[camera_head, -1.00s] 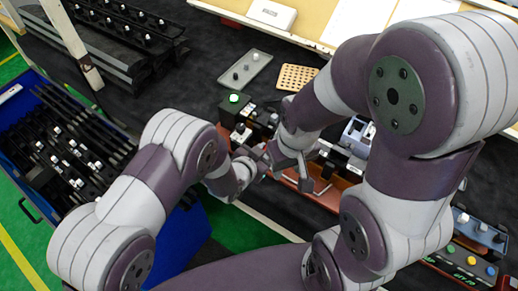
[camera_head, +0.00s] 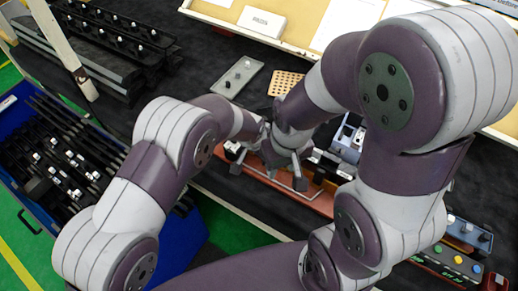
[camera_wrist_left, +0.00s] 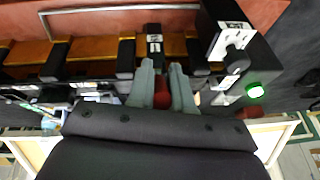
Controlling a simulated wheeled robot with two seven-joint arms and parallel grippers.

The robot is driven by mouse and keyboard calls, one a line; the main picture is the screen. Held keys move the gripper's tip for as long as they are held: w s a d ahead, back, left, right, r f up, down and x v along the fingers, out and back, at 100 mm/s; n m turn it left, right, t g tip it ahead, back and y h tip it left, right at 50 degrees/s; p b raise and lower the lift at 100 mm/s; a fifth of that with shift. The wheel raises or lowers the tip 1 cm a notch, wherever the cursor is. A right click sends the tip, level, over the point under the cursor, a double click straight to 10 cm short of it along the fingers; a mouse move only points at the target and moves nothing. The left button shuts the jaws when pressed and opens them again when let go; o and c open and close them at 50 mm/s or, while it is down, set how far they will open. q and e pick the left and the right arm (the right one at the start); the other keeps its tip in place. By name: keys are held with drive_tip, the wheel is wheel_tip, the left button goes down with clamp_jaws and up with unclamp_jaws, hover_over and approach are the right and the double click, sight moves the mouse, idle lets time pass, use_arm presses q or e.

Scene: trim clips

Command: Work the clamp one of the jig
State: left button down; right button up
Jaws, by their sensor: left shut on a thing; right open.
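The jig is a long red-brown fixture (camera_head: 318,202) on the dark table, with black blocks and a grey rail. Its red bed (camera_wrist_left: 110,25) and a row of black and orange clips fill the top of the left wrist view. My left gripper (camera_wrist_left: 164,82) is shut on a red handle (camera_wrist_left: 162,97), seen between its fingers below a black block (camera_wrist_left: 154,45) with a white label. I cannot tell for sure that this is clamp one. In the head view the arms hide that grip. My right gripper (camera_head: 284,172) is open, above the jig's left half.
A black box with a lit green button (camera_wrist_left: 255,90) stands beside the jig. A grey tray (camera_head: 230,88) and a perforated tan board (camera_head: 286,84) lie behind. A blue bin (camera_head: 185,240) of black parts stands left. A button panel (camera_head: 445,258) is at right.

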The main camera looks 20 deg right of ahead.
use_arm(q)
drive_tip(key=shift+s+a+f, duration=0.15)
drive_tip(key=shift+f, duration=0.05)
idle(0.3)
drive_tip(key=c, duration=1.4)
unclamp_jaws()
drive_tip(key=o, duration=0.3)
drive_tip(key=shift+r, duration=0.1)
drive_tip(key=b+v, duration=0.1)
drive_tip(key=v, duration=0.3)
drive_tip(key=b+v, duration=0.1)
drive_tip(key=v, duration=0.3)
drive_tip(key=b+v, duration=0.2)
drive_tip(key=v, duration=0.2)
drive_tip(key=shift+d+r, duration=0.25)
drive_tip(key=shift+r, duration=0.1)
